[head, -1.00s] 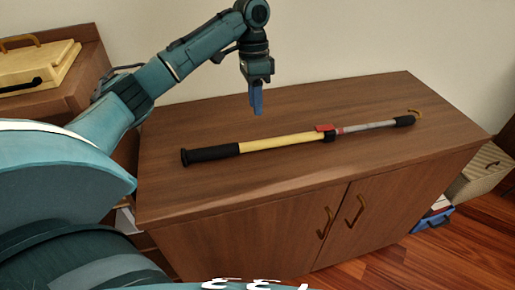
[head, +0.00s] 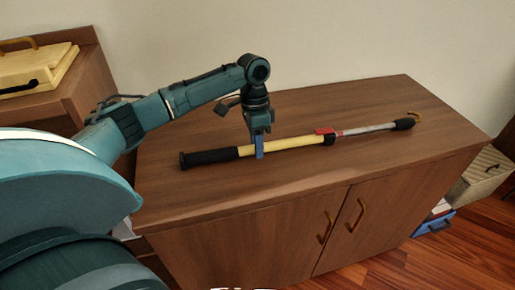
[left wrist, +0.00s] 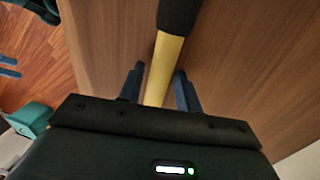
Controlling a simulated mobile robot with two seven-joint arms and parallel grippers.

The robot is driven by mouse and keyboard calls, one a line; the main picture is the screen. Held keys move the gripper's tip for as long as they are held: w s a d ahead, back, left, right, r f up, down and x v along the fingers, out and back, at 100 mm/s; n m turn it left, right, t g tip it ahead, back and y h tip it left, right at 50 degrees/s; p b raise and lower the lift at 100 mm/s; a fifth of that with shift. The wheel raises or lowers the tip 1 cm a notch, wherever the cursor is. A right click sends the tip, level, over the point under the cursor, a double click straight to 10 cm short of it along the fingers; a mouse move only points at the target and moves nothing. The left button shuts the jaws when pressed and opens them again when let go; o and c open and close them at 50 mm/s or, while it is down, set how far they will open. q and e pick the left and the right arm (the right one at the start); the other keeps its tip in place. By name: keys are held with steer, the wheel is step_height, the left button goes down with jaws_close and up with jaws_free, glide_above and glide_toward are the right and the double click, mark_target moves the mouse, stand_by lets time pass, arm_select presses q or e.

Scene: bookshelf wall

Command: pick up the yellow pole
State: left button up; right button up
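The yellow pole (head: 290,143) lies on top of the brown cabinet. It has a black grip at its left end, a red clamp near its middle, a grey rod and a small hook at its right end. My left gripper (head: 259,153) is lowered onto the yellow part just right of the black grip. In the left wrist view the blue fingers of the left gripper (left wrist: 159,88) stand on either side of the yellow pole (left wrist: 165,68), open, with a gap on each side. My right gripper is not in view.
The brown cabinet (head: 225,192) has a clear top around the pole and two doors with handles. A cream case (head: 40,72) sits on a brown unit at the left. A striped box (head: 480,175) and a blue bin (head: 434,222) stand on the floor at the right.

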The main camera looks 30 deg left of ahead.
arm_select(q)
jaws_close()
steer(key=shift+r, duration=0.1)
stand_by(0.4)
